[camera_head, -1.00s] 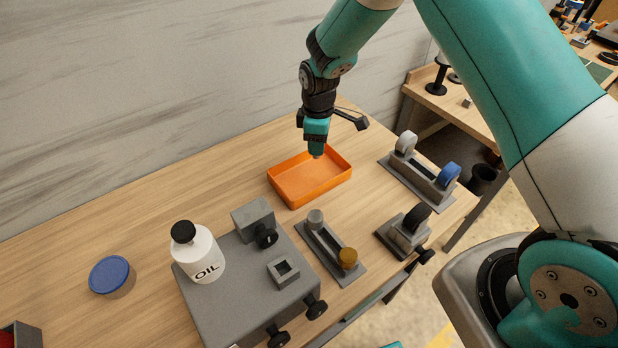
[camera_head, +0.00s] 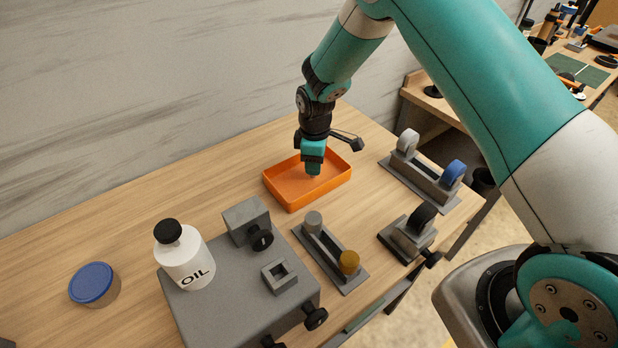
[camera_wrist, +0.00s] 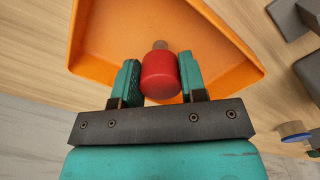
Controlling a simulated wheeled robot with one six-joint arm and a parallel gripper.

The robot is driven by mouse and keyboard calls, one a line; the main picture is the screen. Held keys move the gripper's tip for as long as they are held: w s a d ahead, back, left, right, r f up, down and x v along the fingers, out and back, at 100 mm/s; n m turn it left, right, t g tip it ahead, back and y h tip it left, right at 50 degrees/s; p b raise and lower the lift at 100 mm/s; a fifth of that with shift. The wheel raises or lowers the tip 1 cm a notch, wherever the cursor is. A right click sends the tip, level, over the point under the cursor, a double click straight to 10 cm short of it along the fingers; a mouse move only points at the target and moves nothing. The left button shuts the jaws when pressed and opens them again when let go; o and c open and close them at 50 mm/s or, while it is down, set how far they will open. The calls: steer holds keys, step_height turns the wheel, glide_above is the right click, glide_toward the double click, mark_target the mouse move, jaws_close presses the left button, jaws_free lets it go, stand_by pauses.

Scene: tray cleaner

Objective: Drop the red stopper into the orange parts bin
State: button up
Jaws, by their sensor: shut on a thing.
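The red stopper (camera_wrist: 160,75) is between the two teal fingers of my gripper (camera_wrist: 160,80) in the wrist view, its narrow grey tip pointing away from the wrist. My gripper is shut on it. The orange parts bin (camera_wrist: 88,45) is beneath the stopper in the wrist view. In the head view the orange bin (camera_head: 285,195) sits on the wooden table, and my gripper (camera_head: 313,174) is over its interior, pointing down. The stopper is mostly hidden by the fingers in the head view. I cannot tell its exact height above the bin floor.
A grey fixture with an oil bottle (camera_head: 186,262) stands at the front left, beside a blue-lidded jar (camera_head: 94,286). Bare table lies left of the bin.

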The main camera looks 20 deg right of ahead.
steer(key=o, duration=1)
step_height(320, 180, up, 18)
steer(key=b, duration=0.4)
steer(key=shift+f, duration=0.25)
steer(key=s+a+r+m+y, duration=0.1)
steer(key=s+r+m, duration=0.1)
steer(key=s, duration=0.8)
steer(key=s+a+r+m+y, duration=0.1)
steer(key=s+a+r, duration=0.1)
steer(key=s, duration=0.8)
steer(key=s+a+r+m+y, duration=0.1)
steer(key=s+r+m+y, duration=0.1)
steer(key=s, duration=0.9)
steer(key=shift+a+r+m, duration=0.3)
steer(key=shift+r, duration=0.2)
